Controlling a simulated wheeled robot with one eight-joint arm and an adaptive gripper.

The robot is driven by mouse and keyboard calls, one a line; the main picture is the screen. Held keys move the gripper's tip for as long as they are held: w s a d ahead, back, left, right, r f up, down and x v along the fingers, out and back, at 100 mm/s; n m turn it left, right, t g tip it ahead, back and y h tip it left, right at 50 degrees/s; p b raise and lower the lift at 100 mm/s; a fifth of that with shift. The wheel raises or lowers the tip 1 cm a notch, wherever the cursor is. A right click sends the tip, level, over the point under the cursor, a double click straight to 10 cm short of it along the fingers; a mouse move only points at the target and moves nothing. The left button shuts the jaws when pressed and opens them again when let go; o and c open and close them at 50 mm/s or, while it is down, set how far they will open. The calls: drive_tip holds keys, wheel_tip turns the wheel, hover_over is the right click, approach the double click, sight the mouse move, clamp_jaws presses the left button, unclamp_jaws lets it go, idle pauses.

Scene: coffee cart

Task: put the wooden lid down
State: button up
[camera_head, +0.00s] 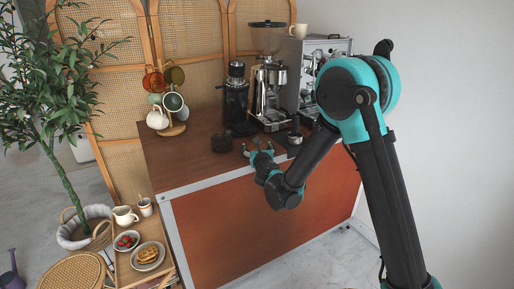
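My gripper (258,150) is over the front part of the brown counter (190,168), at the end of my teal and black arm. Its fingertips are small in this view, and I cannot tell whether they are apart or closed on something. I cannot make out a wooden lid for certain. A small dark round jar or canister (221,142) stands on the counter, a little left of my gripper and apart from it.
A black grinder (236,98), a chrome grinder (268,95) and an espresso machine (310,75) line the back. A mug tree with several mugs (173,103) stands left. A low shelf holds waffles (148,255) and strawberries (127,240). The counter's front left is clear.

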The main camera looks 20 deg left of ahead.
drive_tip(key=shift+s+r, duration=0.1)
drive_tip(key=shift+s, duration=0.05)
drive_tip(key=v, duration=1.2)
drive_tip(key=w+d+f+m+g+h, duration=0.15)
drive_tip(key=d+m+h, duration=0.25)
drive_tip(key=d+m, duration=0.95)
drive_tip(key=w+d+f+m+g+h, duration=0.15)
drive_tip(key=d+m+h, duration=0.5)
drive_tip(key=d, duration=1.25)
drive_tip(key=s+d+f+m+g+y, duration=0.1)
drive_tip(key=s+d+f+m+g, duration=0.2)
drive_tip(key=s+d+m, duration=0.3)
drive_tip(key=s+d+f+m+g+y, duration=0.2)
drive_tip(key=s+d+f+m+g, duration=0.2)
drive_tip(key=s+m, duration=1)
drive_tip(key=d+m, duration=0.1)
drive_tip(key=d, duration=0.2)
drive_tip(key=shift+s+d+m, duration=0.2)
drive_tip(key=shift+s+m, duration=0.1)
drive_tip(key=shift+f, duration=0.15)
